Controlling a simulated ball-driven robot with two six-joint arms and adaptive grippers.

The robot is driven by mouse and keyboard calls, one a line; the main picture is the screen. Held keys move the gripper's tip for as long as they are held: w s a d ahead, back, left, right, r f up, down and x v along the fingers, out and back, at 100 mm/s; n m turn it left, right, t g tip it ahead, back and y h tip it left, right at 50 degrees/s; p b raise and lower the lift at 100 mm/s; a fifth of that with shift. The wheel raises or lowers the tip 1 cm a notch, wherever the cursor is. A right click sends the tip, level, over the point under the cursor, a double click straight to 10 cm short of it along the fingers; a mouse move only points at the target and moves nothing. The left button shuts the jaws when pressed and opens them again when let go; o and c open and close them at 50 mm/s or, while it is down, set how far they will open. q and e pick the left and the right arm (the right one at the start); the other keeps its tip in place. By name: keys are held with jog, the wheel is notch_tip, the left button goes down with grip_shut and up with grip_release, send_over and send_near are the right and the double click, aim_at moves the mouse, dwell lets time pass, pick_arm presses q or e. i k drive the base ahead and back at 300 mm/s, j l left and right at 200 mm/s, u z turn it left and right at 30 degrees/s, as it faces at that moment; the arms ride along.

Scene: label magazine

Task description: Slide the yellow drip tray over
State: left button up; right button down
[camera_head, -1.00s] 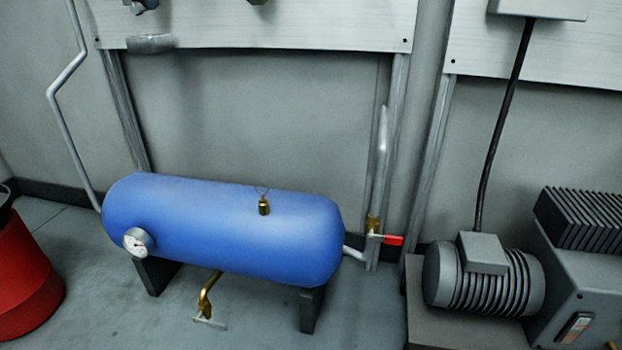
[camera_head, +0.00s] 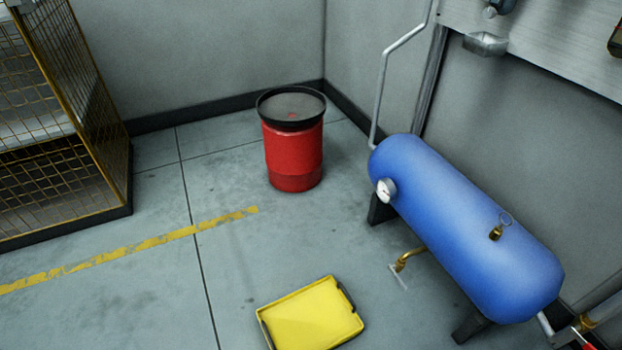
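The yellow drip tray (camera_head: 310,317) lies flat on the grey floor at the bottom middle of the head view. It is shallow, with a dark strip on its left and right sides. It sits left of the blue tank and apart from it. A brass drain valve (camera_head: 404,260) with a grey handle hangs under the tank, above and to the right of the tray. Neither of my grippers shows in the head view.
The blue tank (camera_head: 465,230) stands on dark legs at the right, along the wall. A red bin (camera_head: 293,152) with a black rim stands behind the tray. A yellow mesh cage (camera_head: 70,130) is at the left. A worn yellow line (camera_head: 130,247) crosses the floor. Floor around the tray is clear.

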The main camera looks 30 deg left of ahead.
aim_at(317, 316)
jog(key=k+u, duration=0.15)
jog(key=u, duration=0.25)
jog(key=k+u, duration=0.15)
jog(key=u, duration=0.25)
